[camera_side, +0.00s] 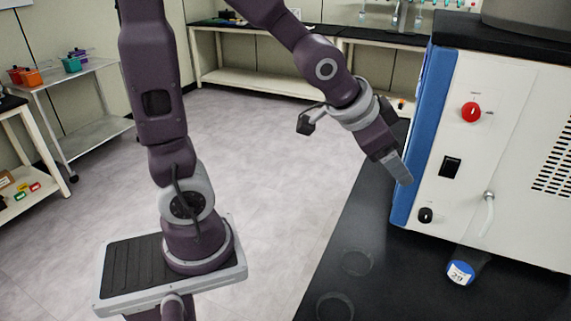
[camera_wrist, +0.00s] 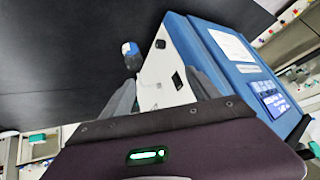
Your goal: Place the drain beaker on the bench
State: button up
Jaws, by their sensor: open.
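My gripper (camera_side: 401,172) is open and empty, in the air by the left front edge of the freeze dryer (camera_side: 480,150). Its two fingers also show in the wrist view (camera_wrist: 165,92), with the dryer's white front behind them. A small blue item with a white label reading "29" (camera_side: 461,271) is on the black bench (camera_side: 410,295), below the dryer's drain spout (camera_side: 488,212). It also shows in the wrist view (camera_wrist: 130,49), apart from the fingers. I cannot tell whether it is the drain beaker. No other clear beaker shows on the bench.
Two faint round outlines (camera_side: 357,262) show on the bench, left of the dryer; I cannot tell whether they are marks or clear vessels. The dryer's front has a red knob (camera_side: 471,112) and a black switch (camera_side: 450,166). The bench's front left is otherwise clear.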

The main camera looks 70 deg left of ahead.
jog(key=s+r+n+g, duration=0.2)
jog(key=s+r, duration=0.1)
jog(key=s, duration=1.7)
jog(key=shift+s+d+n+g, duration=0.2)
jog(key=shift+d+n+g, duration=0.1)
jog(key=shift+n, duration=0.1)
jog(key=shift+r, duration=0.1)
